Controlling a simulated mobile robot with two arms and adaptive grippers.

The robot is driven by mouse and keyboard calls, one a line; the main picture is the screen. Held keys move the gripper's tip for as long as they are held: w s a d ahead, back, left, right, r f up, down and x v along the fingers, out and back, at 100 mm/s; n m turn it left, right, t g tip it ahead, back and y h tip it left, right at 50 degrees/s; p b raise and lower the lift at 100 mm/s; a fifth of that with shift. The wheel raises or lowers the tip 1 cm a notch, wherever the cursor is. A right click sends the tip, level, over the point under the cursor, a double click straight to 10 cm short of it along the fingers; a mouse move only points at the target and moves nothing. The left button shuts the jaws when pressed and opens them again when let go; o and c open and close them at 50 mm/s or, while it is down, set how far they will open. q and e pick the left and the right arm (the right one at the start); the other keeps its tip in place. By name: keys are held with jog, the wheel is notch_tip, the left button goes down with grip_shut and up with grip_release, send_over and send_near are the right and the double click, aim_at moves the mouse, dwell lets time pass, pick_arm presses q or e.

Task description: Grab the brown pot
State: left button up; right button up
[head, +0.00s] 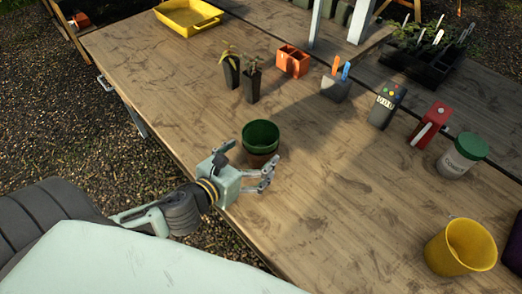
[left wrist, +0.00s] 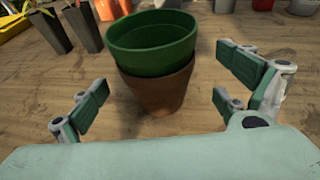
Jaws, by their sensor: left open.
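The brown pot (left wrist: 158,92) stands upright on the wooden table, with a green pot (left wrist: 152,45) nested in its top. In the head view the green pot (head: 261,136) shows clearly, and the brown pot (head: 257,160) is partly hidden behind my left gripper. My left gripper (head: 268,178) is open and empty, low over the table on the near side of the pots. In the left wrist view its fingers (left wrist: 160,95) are spread to either side of the brown pot, with gaps on both sides. My right gripper is not in view.
Two dark pots with seedlings (head: 241,78) stand behind the pots. The table (head: 330,190) is clear right of the gripper.

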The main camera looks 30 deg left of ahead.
aim_at(268, 141)
pick_arm(q)
jog(key=x, duration=0.4)
jog(key=shift+a+r+p, duration=0.1)
jog(key=shift+a+p, duration=0.05)
jog(key=shift+p, duration=0.2)
jog(key=shift+w+f, duration=0.25)
jog(key=shift+w, duration=0.3)
jog(key=c, duration=1.2)
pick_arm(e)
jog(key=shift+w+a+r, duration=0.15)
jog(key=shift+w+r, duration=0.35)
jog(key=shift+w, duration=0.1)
